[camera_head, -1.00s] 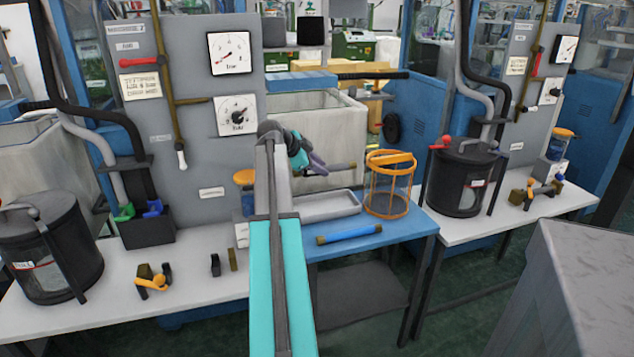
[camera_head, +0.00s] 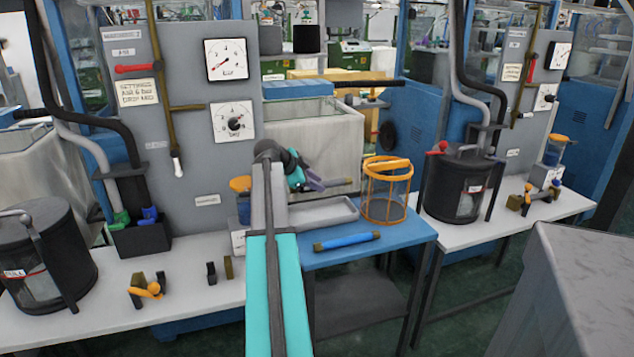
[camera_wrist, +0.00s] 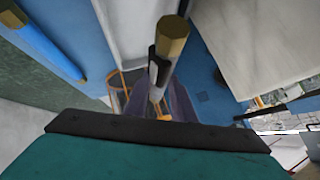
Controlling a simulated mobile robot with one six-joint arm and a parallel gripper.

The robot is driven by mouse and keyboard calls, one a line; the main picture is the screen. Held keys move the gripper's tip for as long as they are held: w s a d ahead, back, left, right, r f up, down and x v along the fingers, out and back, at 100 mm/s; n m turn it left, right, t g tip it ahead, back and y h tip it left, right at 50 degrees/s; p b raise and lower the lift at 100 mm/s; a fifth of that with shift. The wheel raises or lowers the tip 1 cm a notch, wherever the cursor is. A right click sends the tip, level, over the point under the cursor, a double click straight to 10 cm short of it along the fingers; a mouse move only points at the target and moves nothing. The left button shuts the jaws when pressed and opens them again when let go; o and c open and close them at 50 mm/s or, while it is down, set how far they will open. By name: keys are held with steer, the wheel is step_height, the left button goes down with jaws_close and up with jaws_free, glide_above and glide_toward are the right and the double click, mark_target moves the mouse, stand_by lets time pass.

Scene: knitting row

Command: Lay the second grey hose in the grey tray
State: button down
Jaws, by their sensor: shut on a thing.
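My gripper (camera_head: 314,184) is shut on a grey hose (camera_head: 333,184) with brass-coloured ends. The hose is held roughly level above the shallow grey tray (camera_head: 345,219), and a gap shows between them in the head view. In the wrist view the purple fingers (camera_wrist: 176,103) grip the hose, and its brass end (camera_wrist: 173,37) points away from them. The pale tray (camera_wrist: 125,35) lies beyond and below it. My arm hides the tray's left end. I cannot make out another grey hose in the tray.
A blue hose (camera_head: 347,241) lies on the blue table (camera_head: 410,231) in front of the tray. An orange wire basket (camera_head: 386,192) stands right of the tray. An orange-lidded jar (camera_head: 242,198) stands at its left. A gauge panel (camera_head: 190,120) rises behind on the left.

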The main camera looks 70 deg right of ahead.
steer(key=shift+f+b, duration=2.45)
steer(key=shift+f, duration=2.45)
steer(key=c, duration=0.8)
jaws_free()
steer(key=shift+a, duration=0.1)
steer(key=shift+r+p, duration=1.9)
steer(key=shift+r, duration=2.6)
